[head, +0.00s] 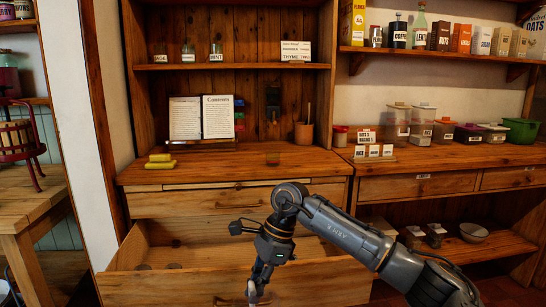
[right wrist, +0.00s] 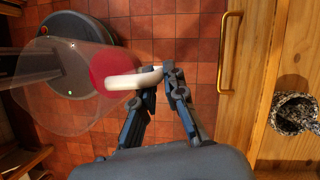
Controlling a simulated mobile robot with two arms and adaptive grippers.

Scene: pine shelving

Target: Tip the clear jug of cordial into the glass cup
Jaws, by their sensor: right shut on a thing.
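The clear jug (right wrist: 55,90) shows in the right wrist view, with red cordial (right wrist: 112,68) and a white handle (right wrist: 135,79). My right gripper (right wrist: 163,75) is shut on that handle. In the head view my right gripper (head: 258,290) hangs at the bottom edge, in front of the open drawer and well below the cup. Most of the jug is out of the head view there. My left gripper is in neither view.
An open drawer (head: 190,258) juts out below the counter (head: 220,172); its brass handle (right wrist: 230,50) and a speckled item (right wrist: 297,113) inside show in the right wrist view. Yellow blocks (head: 160,162) lie left on the counter, with an open book (head: 200,118) and utensil pot (head: 303,133) behind.

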